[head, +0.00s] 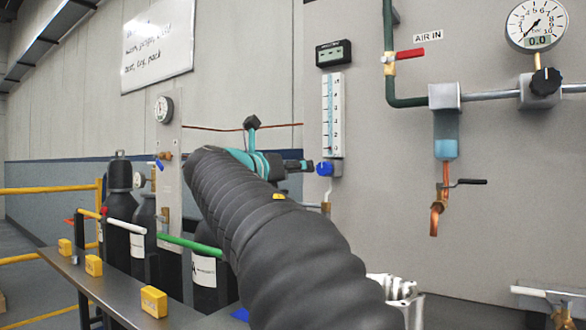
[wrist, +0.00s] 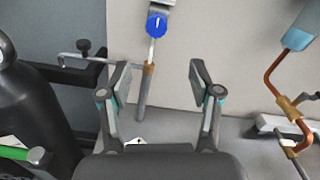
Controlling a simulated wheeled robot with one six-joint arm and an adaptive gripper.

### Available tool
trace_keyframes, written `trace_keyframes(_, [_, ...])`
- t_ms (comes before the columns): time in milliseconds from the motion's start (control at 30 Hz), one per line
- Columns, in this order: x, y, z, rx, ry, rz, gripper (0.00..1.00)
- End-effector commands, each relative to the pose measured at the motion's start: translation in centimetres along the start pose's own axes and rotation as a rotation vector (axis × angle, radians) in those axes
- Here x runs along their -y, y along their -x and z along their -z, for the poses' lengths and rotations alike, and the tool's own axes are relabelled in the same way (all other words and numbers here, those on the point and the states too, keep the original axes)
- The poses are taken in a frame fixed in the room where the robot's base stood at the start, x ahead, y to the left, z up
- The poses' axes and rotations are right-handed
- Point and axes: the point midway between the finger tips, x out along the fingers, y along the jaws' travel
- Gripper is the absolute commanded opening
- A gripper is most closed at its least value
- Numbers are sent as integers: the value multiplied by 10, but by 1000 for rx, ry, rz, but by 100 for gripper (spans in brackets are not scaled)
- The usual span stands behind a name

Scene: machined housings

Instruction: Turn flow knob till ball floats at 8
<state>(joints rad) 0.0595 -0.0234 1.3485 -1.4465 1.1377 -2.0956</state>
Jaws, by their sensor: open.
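The flow knob (head: 324,169) is blue and sits at the foot of the white flow meter (head: 332,112), which has a vertical scale. In the head view my gripper (head: 298,166) is just left of the knob, partly hidden by my arm.
A copper-ended pipe (wrist: 147,88) runs down below the knob. A small digital display (head: 334,53) is above the meter. A red-handled valve (head: 408,54), a pressure gauge (head: 536,24) and a blue bowl (head: 446,148) are right. Dark cylinders (head: 119,205) stand left.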

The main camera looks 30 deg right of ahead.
Motion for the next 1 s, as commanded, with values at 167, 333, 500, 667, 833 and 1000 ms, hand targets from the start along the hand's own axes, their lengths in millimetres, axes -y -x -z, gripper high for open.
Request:
trace_keyframes(167, [-2,-7,-4,8,15,1,63])
trace_keyframes(333, [-3,-32,-4,7,14,-1,63])
trace_keyframes(500, [-3,-64,-4,7,14,0,63])
trace_keyframes(667, [-3,-94,-4,6,13,1,63])
trace_keyframes(833, [-2,-119,-5,7,13,1,63])
trace_keyframes(1000, [-2,-133,-4,7,12,1,63])
